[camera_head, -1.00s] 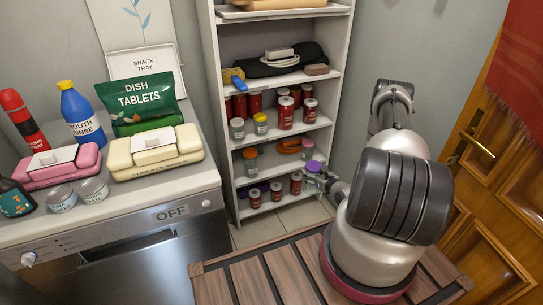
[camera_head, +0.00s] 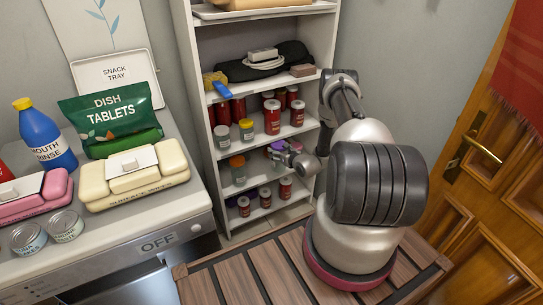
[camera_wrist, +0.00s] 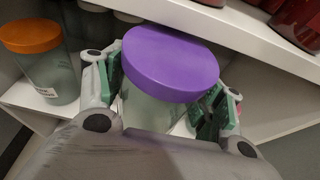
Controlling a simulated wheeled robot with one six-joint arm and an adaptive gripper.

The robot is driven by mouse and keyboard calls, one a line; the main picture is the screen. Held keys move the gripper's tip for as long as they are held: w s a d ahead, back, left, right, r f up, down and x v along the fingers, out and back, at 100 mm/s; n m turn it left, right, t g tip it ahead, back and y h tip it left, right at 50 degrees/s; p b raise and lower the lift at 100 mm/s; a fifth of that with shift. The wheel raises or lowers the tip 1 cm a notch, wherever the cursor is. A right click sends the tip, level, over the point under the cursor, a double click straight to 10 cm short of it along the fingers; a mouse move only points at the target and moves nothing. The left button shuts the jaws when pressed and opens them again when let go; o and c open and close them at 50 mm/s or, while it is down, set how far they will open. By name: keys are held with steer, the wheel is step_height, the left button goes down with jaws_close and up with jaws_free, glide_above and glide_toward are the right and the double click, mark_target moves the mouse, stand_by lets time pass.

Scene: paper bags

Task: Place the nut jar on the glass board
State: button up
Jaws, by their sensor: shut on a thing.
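A jar with a purple lid (camera_wrist: 170,62) and a clear, pale body is between my gripper's green-padded fingers (camera_wrist: 163,95) in the wrist view. The fingers are shut on its body, below the lid. No label on it is visible, so I cannot tell if it is the nut jar. In the head view, my gripper (camera_head: 286,153) and the purple-lidded jar (camera_head: 277,146) are in front of the shelf unit, near its lower shelves. I cannot make out a glass board in either view.
The shelf unit (camera_head: 188,110) holds several jars, including an orange-lidded jar (camera_head: 237,171), also beside my gripper in the wrist view (camera_wrist: 48,75). The left counter (camera_head: 110,232) carries a green bag (camera_head: 112,118), wipe packs and tins. A wooden door (camera_head: 480,180) stands right.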

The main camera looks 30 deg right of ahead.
steer(key=w, duration=0.6)
step_height(320, 180, down, 7)
steer(key=shift+w+a, duration=0.15)
steer(key=shift+w, duration=0.2)
steer(key=o, duration=1.4)
steer(key=shift+f, duration=0.15)
steer(key=shift+c, duration=0.2)
steer(key=v, duration=1.2)
